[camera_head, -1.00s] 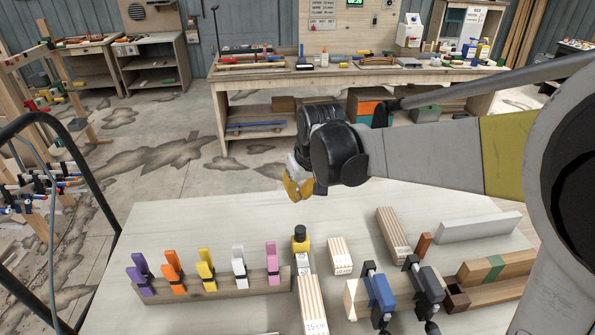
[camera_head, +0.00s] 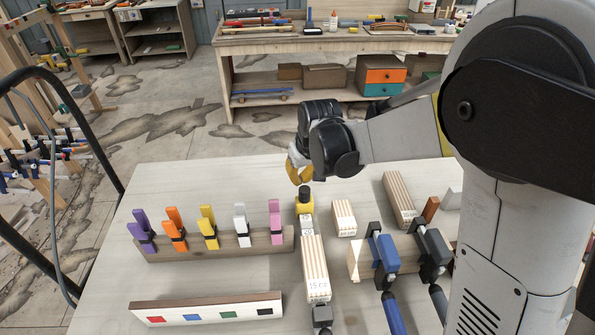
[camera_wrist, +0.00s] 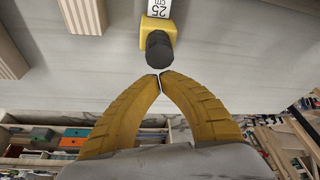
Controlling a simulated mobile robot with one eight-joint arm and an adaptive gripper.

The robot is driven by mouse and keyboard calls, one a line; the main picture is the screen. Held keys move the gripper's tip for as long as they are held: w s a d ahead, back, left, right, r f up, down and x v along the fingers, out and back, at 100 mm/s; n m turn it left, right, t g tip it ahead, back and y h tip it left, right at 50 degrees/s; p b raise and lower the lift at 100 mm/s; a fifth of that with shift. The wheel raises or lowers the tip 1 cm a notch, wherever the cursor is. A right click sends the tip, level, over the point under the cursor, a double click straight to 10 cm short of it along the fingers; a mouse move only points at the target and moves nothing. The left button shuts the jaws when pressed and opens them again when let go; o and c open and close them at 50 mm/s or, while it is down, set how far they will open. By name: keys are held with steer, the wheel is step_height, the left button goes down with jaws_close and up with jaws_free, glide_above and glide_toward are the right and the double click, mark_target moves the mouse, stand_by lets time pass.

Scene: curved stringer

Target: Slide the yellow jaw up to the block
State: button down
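The yellow jaw (camera_head: 305,208) with its black knob sits on a bar near the table's far edge. It also shows in the wrist view (camera_wrist: 154,28), beside a white label reading 25 cm. A striped wooden block (camera_head: 315,265) marked 15 cm lies on the near side of the jaw, with the label strip showing between them. My gripper (camera_wrist: 159,78) has its two yellow fingertips together and empty, right by the black knob; I cannot tell whether they touch it. In the head view my gripper (camera_head: 297,175) is just beyond the knob.
Coloured clips stand on a wooden rail (camera_head: 215,243) to the left. Two bar clamps (camera_head: 383,255) and wooden blocks (camera_head: 400,200) stand to the right. A strip with coloured squares (camera_head: 205,310) lies in front. A workbench (camera_head: 330,45) stands behind.

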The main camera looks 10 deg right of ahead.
steer(key=shift+s+d+f, duration=0.1)
steer(key=shift+s, duration=0.15)
steer(key=shift+s, duration=0.1)
steer(key=s, duration=0.7)
steer(key=v, duration=1.2)
steer(key=p, duration=0.4)
glide_above(303, 206)
steer(key=f, duration=0.2)
steer(key=b+x, duration=0.1)
steer(key=x, duration=0.2)
steer(key=b+x, duration=0.1)
steer(key=x, duration=0.2)
steer(key=b+x, duration=0.1)
steer(key=x, duration=0.2)
steer(key=shift+s+f, duration=0.2)
steer(key=shift+s, duration=0.2)
steer(key=shift+s+d+f+b, duration=0.1)
steer(key=shift+s+d+b, duration=0.2)
steer(key=shift+s, duration=0.55)
steer(key=shift+s+d+f+b, duration=0.1)
steer(key=shift+s+d+b, duration=0.2)
steer(key=shift+s, duration=0.6)
